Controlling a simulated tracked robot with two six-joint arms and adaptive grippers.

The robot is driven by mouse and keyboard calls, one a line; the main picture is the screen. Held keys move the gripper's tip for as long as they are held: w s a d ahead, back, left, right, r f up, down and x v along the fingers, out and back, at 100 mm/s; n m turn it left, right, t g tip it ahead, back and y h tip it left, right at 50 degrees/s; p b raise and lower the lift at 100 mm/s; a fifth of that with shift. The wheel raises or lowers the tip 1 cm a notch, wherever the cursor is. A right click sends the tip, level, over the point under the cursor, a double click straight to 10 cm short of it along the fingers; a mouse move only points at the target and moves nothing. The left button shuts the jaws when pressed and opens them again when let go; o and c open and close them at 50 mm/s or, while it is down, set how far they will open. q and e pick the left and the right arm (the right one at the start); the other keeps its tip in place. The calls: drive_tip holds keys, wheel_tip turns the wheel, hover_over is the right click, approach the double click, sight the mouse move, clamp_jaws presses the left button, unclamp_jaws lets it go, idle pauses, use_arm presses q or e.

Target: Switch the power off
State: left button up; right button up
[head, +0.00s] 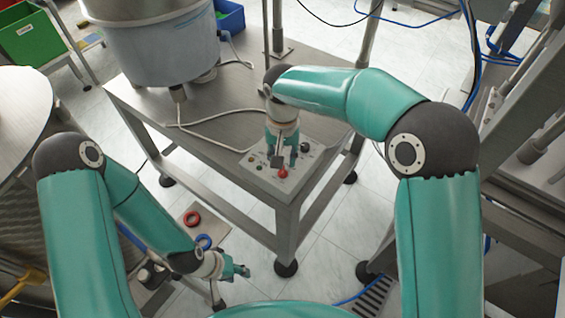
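The control panel (262,171) is a pale plate on the front corner of the metal table, with a red button (283,173), small lights or buttons and a dark switch-like part (277,161). My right gripper (281,157) points down over the panel from above. Its teal fingers look apart, close to the dark part; I cannot tell if they touch it. The gripper hides part of the panel. My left gripper (243,270) is low, in front of the table and away from the panel; its finger gap is not clear.
A large metal feeder bowl (155,45) stands on the table (217,122) at the back left, with a grey cable running across the top. A red ring (192,219) and a blue ring (204,241) are near my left forearm. Metal frames (520,120) stand at the right.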

wheel_tip(320, 180, up, 8)
idle(0.6)
drive_tip(key=s+d+f+m+g+p, duration=0.1)
drive_tip(key=s+d+f+m+g, duration=0.3)
drive_tip(key=d+f, duration=0.95)
drive_tip(key=s+a+f+n+t+y, duration=0.2)
drive_tip(key=s+f+n+t+y, duration=0.1)
drive_tip(key=s+f, duration=1.3)
drive_tip(key=shift+s+f+t+y+p, duration=0.2)
drive_tip(key=shift+s+t+y+p, duration=0.25)
drive_tip(key=shift+s+t, duration=0.4)
